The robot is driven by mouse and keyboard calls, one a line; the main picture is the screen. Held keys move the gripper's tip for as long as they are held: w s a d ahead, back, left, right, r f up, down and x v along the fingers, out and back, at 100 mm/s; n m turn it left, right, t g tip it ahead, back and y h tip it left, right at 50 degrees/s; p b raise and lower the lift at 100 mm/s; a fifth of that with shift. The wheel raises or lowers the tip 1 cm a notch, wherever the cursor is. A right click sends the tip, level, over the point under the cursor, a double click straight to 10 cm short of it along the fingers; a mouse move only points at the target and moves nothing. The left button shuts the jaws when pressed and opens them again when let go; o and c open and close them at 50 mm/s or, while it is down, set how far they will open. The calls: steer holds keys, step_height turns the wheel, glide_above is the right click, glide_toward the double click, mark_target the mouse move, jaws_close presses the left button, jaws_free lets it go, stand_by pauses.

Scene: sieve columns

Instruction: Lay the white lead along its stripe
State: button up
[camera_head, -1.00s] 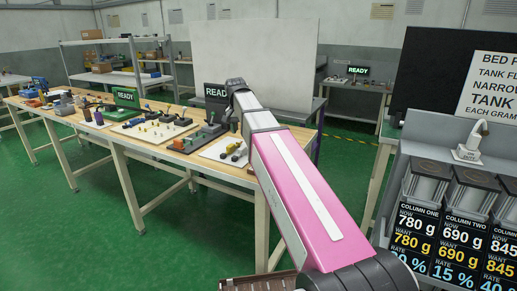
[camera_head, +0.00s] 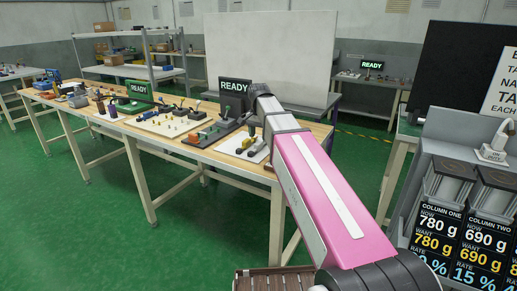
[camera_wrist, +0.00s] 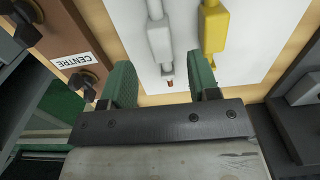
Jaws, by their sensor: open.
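A white lead with a thick plug-like end (camera_wrist: 160,42) lies on a white board (camera_wrist: 265,30) in the wrist view. A yellow lead end (camera_wrist: 213,28) lies beside it to the right. My gripper (camera_wrist: 161,64) has green fingers, open and empty. They point toward the board, and the white lead's end shows between them; I cannot tell the height gap. No stripe can be made out.
A brown panel labelled CENTRE (camera_wrist: 68,40) with dark knobs is left of the board in the wrist view. A dark grey block (camera_wrist: 300,105) is at right. Other stations and READY screens (camera_head: 235,88) line the bench. Weighing columns (camera_head: 450,185) stand at right; green floor is clear at left.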

mark_target(259, 142)
steer(key=shift+w+f, duration=0.1)
steer(key=shift+f, duration=2.15)
jaws_close()
steer(key=shift+r, duration=0.1)
